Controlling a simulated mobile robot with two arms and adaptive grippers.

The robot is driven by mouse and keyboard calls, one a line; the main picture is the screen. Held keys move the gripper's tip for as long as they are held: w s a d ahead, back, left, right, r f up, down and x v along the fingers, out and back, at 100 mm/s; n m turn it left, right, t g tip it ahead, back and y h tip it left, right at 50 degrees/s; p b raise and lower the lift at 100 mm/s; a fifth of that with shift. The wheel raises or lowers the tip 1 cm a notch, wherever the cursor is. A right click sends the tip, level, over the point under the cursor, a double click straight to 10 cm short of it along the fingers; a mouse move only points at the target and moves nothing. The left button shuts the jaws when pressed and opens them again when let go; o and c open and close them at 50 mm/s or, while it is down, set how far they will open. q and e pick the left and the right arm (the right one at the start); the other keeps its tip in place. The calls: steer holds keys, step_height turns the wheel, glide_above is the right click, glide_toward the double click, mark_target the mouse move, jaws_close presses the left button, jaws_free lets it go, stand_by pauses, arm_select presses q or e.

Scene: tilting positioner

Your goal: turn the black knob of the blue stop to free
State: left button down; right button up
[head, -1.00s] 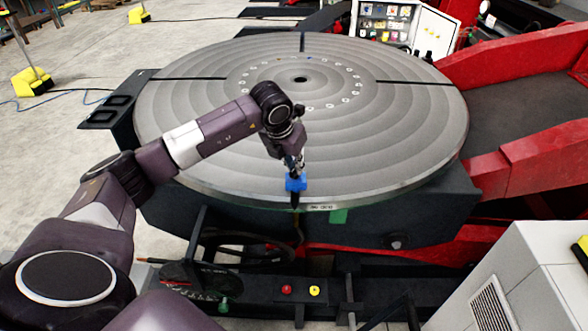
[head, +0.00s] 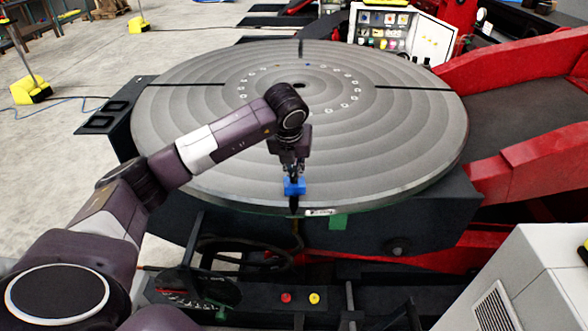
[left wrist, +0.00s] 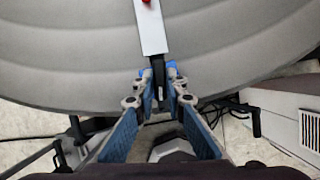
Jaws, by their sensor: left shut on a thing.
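The blue stop (head: 295,186) sits at the near rim of the big grey turntable (head: 230,175). A dark part hangs below it over the rim edge. My left gripper (head: 294,174) points down onto the stop from above. In the left wrist view my left gripper (left wrist: 160,92) has both fingers closed in on a small black piece, which looks like the black knob (left wrist: 158,72). Bits of the blue stop (left wrist: 143,72) show beside the fingertips. The fingers hide most of the knob, so I cannot read its setting. My right gripper is out of view.
A white bar (left wrist: 150,28) with a red spot lies just beyond the fingertips. Below the turntable is a dark panel with a red button (head: 286,297) and a yellow button (head: 314,298). A grey cabinet (head: 520,285) stands at the right front.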

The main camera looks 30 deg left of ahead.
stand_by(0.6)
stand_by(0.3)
arm_select(q)
steer(key=c, duration=2)
jaws_free()
steer(key=shift+o, duration=0.2)
steer(key=shift+r, duration=0.2)
steer(key=v, duration=1.1)
steer(key=shift+s+r, duration=0.3)
